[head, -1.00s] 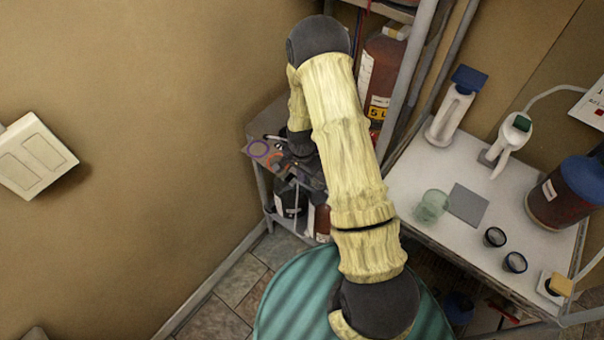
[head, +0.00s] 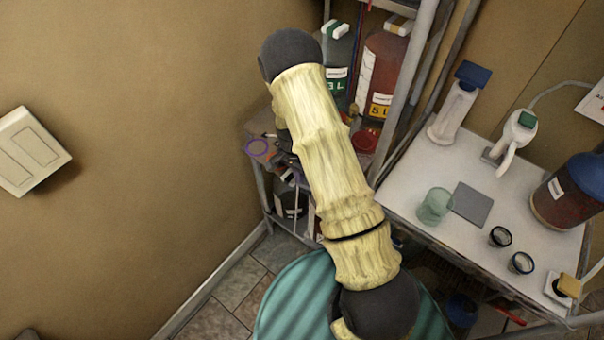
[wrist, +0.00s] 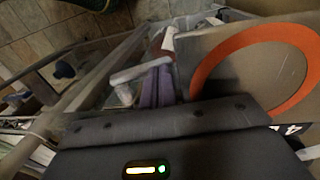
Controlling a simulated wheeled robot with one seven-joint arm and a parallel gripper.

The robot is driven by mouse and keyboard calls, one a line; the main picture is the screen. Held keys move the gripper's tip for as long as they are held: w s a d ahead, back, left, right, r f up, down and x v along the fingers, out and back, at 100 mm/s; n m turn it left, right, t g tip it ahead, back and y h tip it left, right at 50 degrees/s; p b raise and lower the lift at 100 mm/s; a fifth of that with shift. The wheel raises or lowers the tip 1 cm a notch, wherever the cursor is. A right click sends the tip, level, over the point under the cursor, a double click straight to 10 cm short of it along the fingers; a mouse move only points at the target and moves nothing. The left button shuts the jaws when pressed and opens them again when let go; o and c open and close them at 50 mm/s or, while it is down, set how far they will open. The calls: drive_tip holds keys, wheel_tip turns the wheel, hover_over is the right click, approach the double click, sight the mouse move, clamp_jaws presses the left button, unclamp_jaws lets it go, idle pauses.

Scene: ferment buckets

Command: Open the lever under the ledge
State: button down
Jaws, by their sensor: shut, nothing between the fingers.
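I cannot make out the lever under the ledge for certain in either view. The low shelf (head: 262,128) at the wall's corner is partly hidden behind my arm in the head view. The dark housing of my gripper (wrist: 180,145) fills the bottom of the wrist view. Its fingers are shut and empty, and the fingertips are hidden. Just beyond the housing in the wrist view are a white piece (wrist: 135,73) and a purple piece (wrist: 150,88); I cannot tell what they belong to. An orange ring (wrist: 203,68) lies on a grey-brown surface at the right.
A green container (head: 338,75) and a brown container (head: 385,65) stand on the rack. A white table (head: 415,185) holds a glass cup (head: 435,206), a grey square and several containers. A teal round top (head: 290,300) is below my arm. Open tiled floor (head: 215,305) shows at lower left.

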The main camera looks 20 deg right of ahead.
drive_tip(key=shift+r, duration=0.1)
drive_tip(key=shift+r+p, duration=0.55)
drive_tip(key=shift+r, duration=0.15)
wheel_tip(320, 180, up, 17)
drive_tip(key=w+a+b, duration=0.1)
drive_tip(key=w+b, duration=0.1)
drive_tip(key=b, duration=0.1)
idle(0.4)
drive_tip(key=shift+s+a+r, duration=0.1)
drive_tip(key=s+r+n+t, duration=0.2)
drive_tip(key=s+n, duration=0.3)
drive_tip(key=s, duration=0.4)
drive_tip(key=s+d+r+n+t, duration=0.1)
drive_tip(key=s+r+n, duration=0.2)
drive_tip(key=s, duration=0.6)
drive_tip(key=n, duration=0.2)
drive_tip(key=shift+d+n+t+y, duration=0.15)
drive_tip(key=shift+n+t+y, duration=0.25)
